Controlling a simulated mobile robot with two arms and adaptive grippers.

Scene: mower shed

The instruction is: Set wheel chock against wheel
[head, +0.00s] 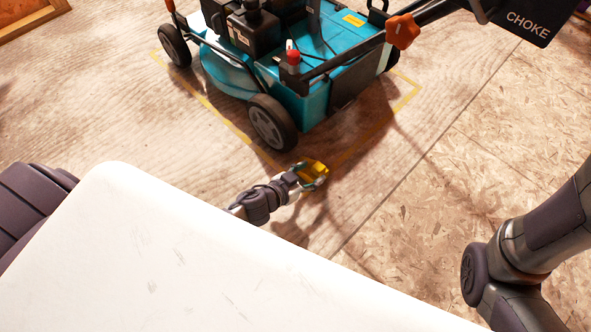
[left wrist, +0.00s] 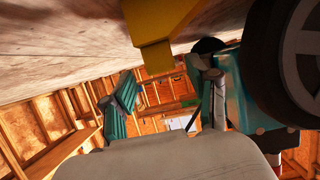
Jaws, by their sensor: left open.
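The teal mower (head: 335,50) stands on the wooden floor, its nearest wheel (head: 272,122) dark with a grey hub. That wheel also shows large in the left wrist view (left wrist: 300,55). The yellow wheel chock (head: 316,168) is on the floor just right of and nearer than this wheel, with a visible gap. My left gripper (head: 311,176) is open at the chock, its fingers around it. In the left wrist view the chock (left wrist: 158,35) lies between and beyond the spread fingers (left wrist: 168,82); I cannot tell whether they touch it. My right gripper is out of view.
A yellow line (head: 215,107) on the floor outlines the mower's place. The mower's handle (head: 430,12) with an orange knob (head: 403,31) and a CHOKE plate (head: 520,20) overhangs at upper right. The floor at right (head: 500,130) is clear.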

